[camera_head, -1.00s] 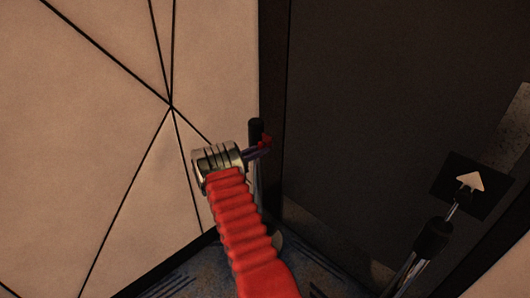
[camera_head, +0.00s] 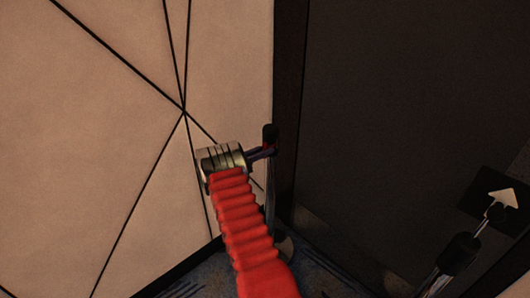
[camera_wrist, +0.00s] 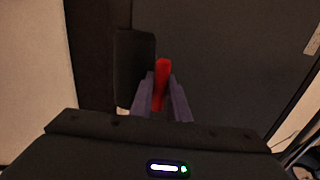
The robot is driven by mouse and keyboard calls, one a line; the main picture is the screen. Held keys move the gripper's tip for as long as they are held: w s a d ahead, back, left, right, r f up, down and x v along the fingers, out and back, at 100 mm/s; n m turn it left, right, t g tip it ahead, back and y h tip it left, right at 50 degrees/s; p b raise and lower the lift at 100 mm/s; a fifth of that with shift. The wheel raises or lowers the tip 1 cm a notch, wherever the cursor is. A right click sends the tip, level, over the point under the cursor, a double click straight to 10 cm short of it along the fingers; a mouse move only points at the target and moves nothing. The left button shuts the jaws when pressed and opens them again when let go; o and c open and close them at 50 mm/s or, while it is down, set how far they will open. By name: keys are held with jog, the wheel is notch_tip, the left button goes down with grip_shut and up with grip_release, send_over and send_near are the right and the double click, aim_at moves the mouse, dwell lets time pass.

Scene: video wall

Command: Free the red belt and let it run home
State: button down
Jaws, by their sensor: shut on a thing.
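My gripper (camera_head: 264,152) is shut on a small red piece, the belt end (camera_wrist: 161,84), which stands between its two fingertips in the wrist view. A slim post with a black head (camera_head: 270,133) stands in the corner by the pale wall. In the wrist view its black head (camera_wrist: 130,68) is just left of the belt end; I cannot tell whether they touch. In the head view only a speck of red shows at the post head. No stretched length of belt is visible.
A second post with a black head (camera_head: 459,253) stands at the lower right, with a black arrow sign (camera_head: 503,200). The pale panelled wall (camera_head: 90,150) is at left, a large dark panel (camera_head: 410,110) at right. Patterned carpet (camera_head: 318,275) shows below.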

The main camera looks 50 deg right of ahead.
jog(key=c, duration=1.9)
grip_release()
jog(key=shift+w+a, duration=0.25)
jog(key=shift+w, duration=0.4)
jog(key=shift+c, duration=0.2)
jog(key=shift+o, duration=1.3)
jog(key=shift+s+d, duration=0.1)
jog(key=shift+s, duration=0.05)
jog(key=shift+s, duration=0.15)
jog(key=v, duration=0.8)
